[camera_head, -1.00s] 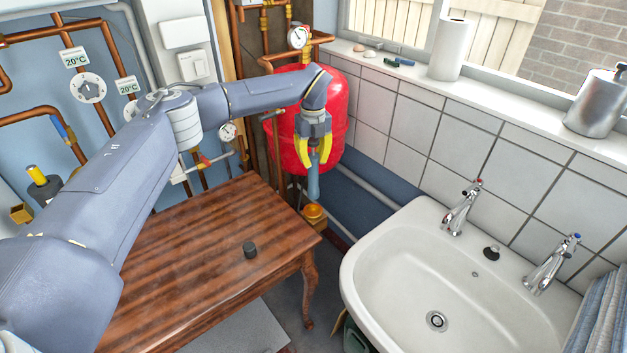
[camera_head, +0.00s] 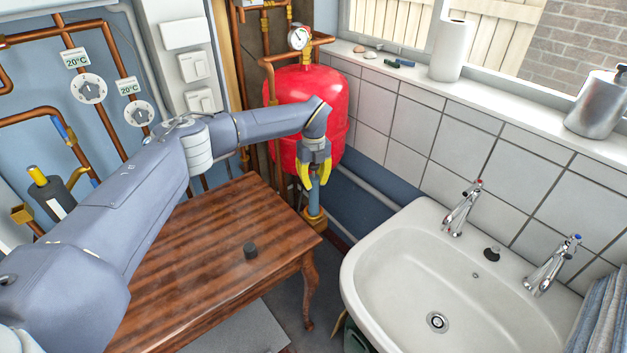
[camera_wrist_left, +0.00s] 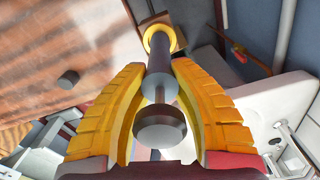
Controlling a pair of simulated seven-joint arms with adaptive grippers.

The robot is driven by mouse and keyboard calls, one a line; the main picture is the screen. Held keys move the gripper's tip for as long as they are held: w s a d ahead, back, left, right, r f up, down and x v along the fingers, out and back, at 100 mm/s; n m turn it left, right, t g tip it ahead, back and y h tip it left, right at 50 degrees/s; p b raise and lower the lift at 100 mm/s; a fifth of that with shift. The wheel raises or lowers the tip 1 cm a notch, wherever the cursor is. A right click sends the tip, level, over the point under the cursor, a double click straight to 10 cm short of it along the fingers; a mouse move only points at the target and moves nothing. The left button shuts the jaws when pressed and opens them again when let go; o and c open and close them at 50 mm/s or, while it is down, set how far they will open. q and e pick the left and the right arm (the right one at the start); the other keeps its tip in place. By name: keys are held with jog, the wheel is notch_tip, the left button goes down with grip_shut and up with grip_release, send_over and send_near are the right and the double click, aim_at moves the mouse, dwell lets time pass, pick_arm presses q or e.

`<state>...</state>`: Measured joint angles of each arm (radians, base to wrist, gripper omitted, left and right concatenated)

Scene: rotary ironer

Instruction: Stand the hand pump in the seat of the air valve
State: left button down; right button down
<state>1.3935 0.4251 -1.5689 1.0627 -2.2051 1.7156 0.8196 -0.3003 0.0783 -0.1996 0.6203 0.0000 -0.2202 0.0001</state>
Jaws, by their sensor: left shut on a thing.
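The hand pump is a blue-grey cylinder (camera_head: 314,194) with a thin rod and a dark round disc (camera_wrist_left: 160,127) at its top, seen in the left wrist view. My left gripper (camera_head: 315,184) has yellow fingers pointing down and is shut on the pump, which stands about upright. The air valve's brass seat (camera_head: 315,216) is directly below, beside the table's right corner. In the left wrist view its yellow ring (camera_wrist_left: 150,34) surrounds the pump's far end. I cannot tell how deep the pump sits in it. My right gripper is not in view.
A red tank (camera_head: 290,110) stands close behind the gripper, with copper pipes around it. A wooden table (camera_head: 210,265) carries a small dark cylinder (camera_head: 250,250). A white sink (camera_head: 400,275) stands to the right.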

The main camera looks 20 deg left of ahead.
pick_arm(q)
jog(key=c, duration=1.2)
grip_release()
jog(key=shift+f, duration=0.1)
notch_tip(320, 180, up, 12)
jog(key=shift+r, duration=0.1)
